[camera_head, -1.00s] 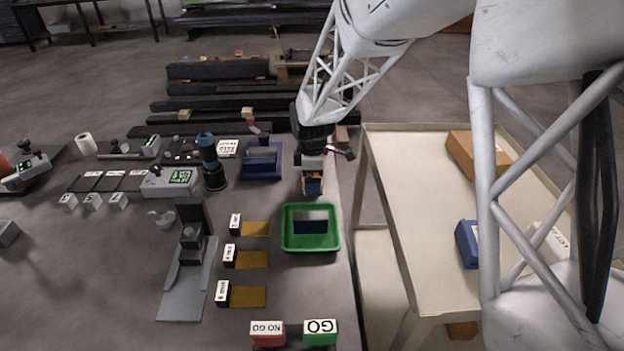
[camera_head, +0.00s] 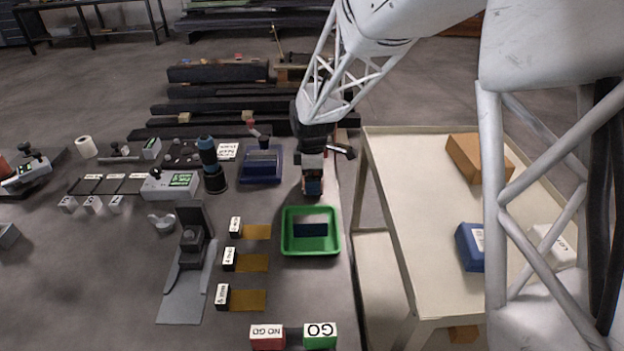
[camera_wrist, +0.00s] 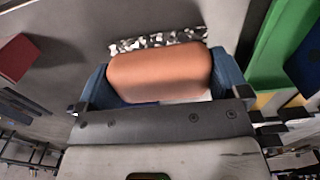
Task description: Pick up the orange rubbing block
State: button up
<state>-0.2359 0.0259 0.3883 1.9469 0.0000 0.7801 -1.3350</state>
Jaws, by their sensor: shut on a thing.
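The orange rubbing block (camera_wrist: 160,75) fills the middle of the wrist view, a rounded orange body between blue finger pads. My gripper (camera_wrist: 165,82) is shut on it. In the head view my gripper (camera_head: 312,186) points down near the table's right edge, just behind the green tray. There the block is small and mostly hidden by the gripper. A black-and-white speckled strip (camera_wrist: 157,40) shows just beyond the block in the wrist view; I cannot tell whether they touch.
The green tray (camera_head: 310,250) holds a dark blue block (camera_head: 311,230). A blue bin (camera_head: 261,178) and a dark cylindrical device (camera_head: 211,170) stand left of my gripper. NO GO (camera_head: 267,337) and GO (camera_head: 320,336) blocks stand in front. A cream cart (camera_head: 410,220) is at right.

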jog(key=shift+r, duration=4.4)
jog(key=o, duration=0.4)
jog(key=shift+c, duration=1.3)
jog(key=w+a+r, duration=0.2)
jog(key=w+a, duration=0.2)
jog(key=a, duration=0.4)
jog(key=w+a+r, duration=0.2)
jog(key=w+a, duration=0.2)
jog(key=a, duration=0.5)
jog(key=shift+r, duration=0.4)
